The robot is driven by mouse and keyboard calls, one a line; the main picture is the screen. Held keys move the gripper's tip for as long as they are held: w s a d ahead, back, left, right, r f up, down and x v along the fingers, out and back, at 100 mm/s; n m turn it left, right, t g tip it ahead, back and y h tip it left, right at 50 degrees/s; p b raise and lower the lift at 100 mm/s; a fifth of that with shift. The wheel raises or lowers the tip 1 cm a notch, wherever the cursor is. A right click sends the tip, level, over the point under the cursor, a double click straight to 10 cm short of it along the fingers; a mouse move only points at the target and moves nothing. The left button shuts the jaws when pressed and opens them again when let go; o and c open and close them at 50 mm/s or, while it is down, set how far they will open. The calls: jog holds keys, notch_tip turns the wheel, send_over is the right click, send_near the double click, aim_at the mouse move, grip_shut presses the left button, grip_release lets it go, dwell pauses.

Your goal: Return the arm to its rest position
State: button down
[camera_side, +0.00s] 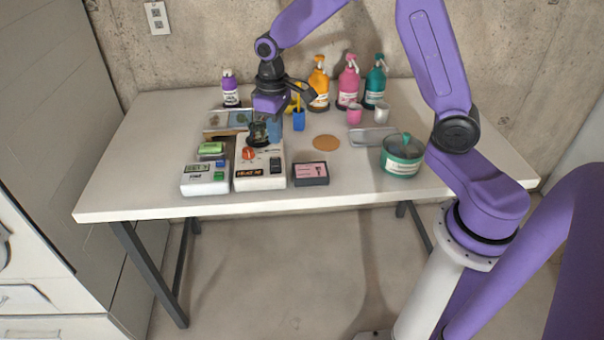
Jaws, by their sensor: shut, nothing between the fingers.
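My gripper (259,128) is at the end of the purple arm, pointing down over the left middle of the white table (350,192). It is shut and empty, just above or behind the beige device with a red knob (262,170). Whether the fingertips touch that device cannot be told from this view. The arm reaches in from the right, arching over the back of the table.
A white device (203,178) and a dark box (311,174) stand at the front. A green tin (402,157) stands near my arm at the right. Pump bottles (348,82) line the back by the concrete wall. A cork disc (326,143) lies mid-table with bare surface around it.

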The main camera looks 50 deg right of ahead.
jog(key=s+a+r+n, duration=0.2)
jog(key=s+r, duration=0.1)
jog(key=s, duration=0.5)
jog(key=s+a+r+n, duration=0.2)
jog(key=s+a, duration=0.1)
jog(key=s, duration=0.5)
jog(key=s+d+n, duration=0.4)
jog(key=s, duration=1)
jog(key=shift+r, duration=0.4)
